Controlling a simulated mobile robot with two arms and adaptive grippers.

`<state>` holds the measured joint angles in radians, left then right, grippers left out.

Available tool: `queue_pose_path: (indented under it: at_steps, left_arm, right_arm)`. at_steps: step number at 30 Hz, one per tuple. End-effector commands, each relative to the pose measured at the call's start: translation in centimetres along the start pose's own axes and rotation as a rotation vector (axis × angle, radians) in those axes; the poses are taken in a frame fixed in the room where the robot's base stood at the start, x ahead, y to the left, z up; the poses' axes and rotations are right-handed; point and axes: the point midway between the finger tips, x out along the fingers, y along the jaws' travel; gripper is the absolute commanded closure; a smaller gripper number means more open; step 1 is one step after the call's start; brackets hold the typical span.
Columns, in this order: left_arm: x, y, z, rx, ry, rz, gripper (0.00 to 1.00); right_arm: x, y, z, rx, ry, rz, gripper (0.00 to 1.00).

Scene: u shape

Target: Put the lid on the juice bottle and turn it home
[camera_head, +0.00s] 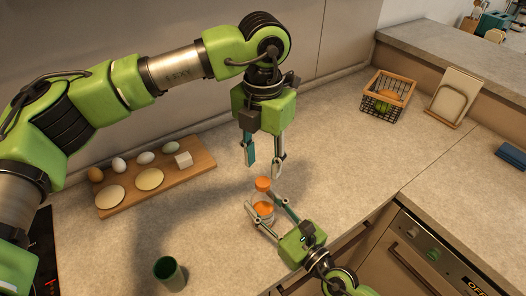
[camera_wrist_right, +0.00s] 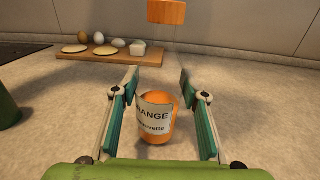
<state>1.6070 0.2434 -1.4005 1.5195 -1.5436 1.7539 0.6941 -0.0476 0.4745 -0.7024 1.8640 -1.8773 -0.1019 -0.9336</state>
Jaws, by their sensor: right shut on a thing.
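The juice bottle (camera_head: 264,210) stands upright on the counter in the head view. Its orange, labelled lower part (camera_wrist_right: 156,120) shows between my right fingers in the wrist view, with a clear-looking part above. The orange lid (camera_head: 263,184) is at the bottle's top; the wrist view shows it at the upper edge (camera_wrist_right: 166,12). I cannot tell whether it is seated. My right gripper (camera_head: 261,201) is shut on the bottle from the front right. My left gripper (camera_head: 263,168) points down just above the lid, fingers apart and empty.
A wooden board (camera_head: 163,187) with eggs, flat rounds and a white block lies to the left. A green cup (camera_head: 170,273) stands front left. A wire basket (camera_head: 388,96) and a stand (camera_head: 452,98) are at the back right. The counter right of the bottle is clear.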

Motion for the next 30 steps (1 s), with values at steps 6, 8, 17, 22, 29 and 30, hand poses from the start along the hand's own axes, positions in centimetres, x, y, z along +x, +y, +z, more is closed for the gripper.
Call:
queue_pose_path:
  at_steps: [6,8,17,22,29,30]
  left_arm:
    - [3.6,0.0,-0.1,0.000,0.004,-0.001,0.63]
    - [4.2,0.0,0.0,0.000,0.001,-0.001,0.63]
    - [5.7,0.0,0.0,0.001,0.000,0.000,0.63]
    - [5.7,0.0,0.0,0.001,0.000,0.000,0.63]
    - [5.7,0.0,0.0,0.001,0.000,0.000,1.00]
    - [5.7,0.0,0.0,0.001,0.000,0.000,1.00]
  right_arm:
    - [0.0,0.0,0.0,0.001,-0.001,0.000,1.00]
    - [0.0,0.0,0.0,0.001,-0.001,0.000,1.00]
    - [0.0,0.0,0.0,0.001,-0.001,0.000,1.00]
    - [0.0,0.0,0.0,0.001,-0.001,0.000,1.00]
    - [0.0,0.0,0.0,0.001,-0.001,0.000,1.00]
    - [0.0,0.0,0.0,0.001,-0.001,0.000,1.00]
